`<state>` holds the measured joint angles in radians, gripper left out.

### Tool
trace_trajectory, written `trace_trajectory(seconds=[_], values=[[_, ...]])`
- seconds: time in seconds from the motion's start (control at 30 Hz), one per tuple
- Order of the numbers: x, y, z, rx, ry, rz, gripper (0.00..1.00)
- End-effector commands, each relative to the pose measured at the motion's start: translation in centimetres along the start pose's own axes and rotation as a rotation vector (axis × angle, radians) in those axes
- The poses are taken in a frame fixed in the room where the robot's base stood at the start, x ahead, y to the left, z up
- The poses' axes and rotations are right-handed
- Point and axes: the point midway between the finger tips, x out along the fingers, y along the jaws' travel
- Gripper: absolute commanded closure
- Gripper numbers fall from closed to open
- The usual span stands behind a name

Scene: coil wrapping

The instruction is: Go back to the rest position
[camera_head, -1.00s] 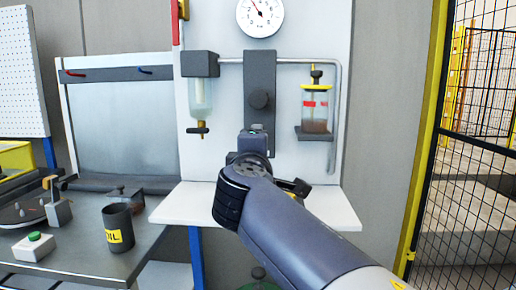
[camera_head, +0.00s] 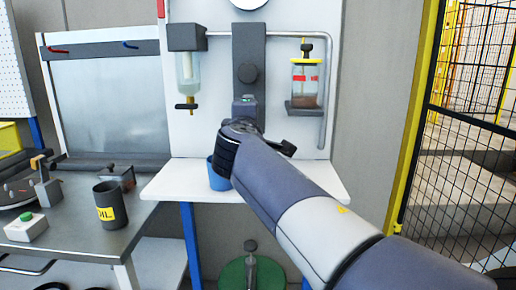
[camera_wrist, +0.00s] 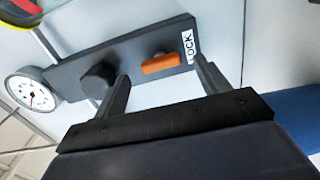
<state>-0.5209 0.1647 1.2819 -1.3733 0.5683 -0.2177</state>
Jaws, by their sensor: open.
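My gripper (camera_wrist: 162,88) is open and empty in the wrist view, its two fingers apart. Beyond the fingers is a dark grey plate (camera_wrist: 68,72) with a black hexagonal knob (camera_wrist: 98,82), an orange handle (camera_wrist: 160,63) and a LOCK label (camera_wrist: 189,46). In the head view my arm reaches up from the lower right to the front of the wall panel (camera_head: 215,120). The arm's end hides the lower part of the dark plate (camera_head: 247,50), and the fingers are not seen there.
A white shelf (camera_head: 315,187) with a blue cup (camera_head: 217,176) is below my arm's end. A jar (camera_head: 305,84) and a filter bowl (camera_head: 188,68) flank the plate. An OIL can (camera_head: 110,206) stands on the left bench (camera_head: 75,235). A mesh fence (camera_head: 470,150) is at the right.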

Motion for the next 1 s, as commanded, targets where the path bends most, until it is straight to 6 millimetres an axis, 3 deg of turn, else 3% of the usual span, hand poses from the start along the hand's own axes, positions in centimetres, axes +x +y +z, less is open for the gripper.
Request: trace_trajectory(seconds=[0.13, 0.37, 0.8, 1.0], values=[[2.3, 0.0, 0.1, -0.001, -0.002, -0.001, 0.29], [4.0, 0.0, 0.0, -0.001, 0.000, 0.000, 0.29], [3.7, 0.0, 0.0, -0.011, 0.001, 0.001, 0.29], [2.0, 0.0, -0.1, 0.001, 0.004, 0.002, 0.29]])
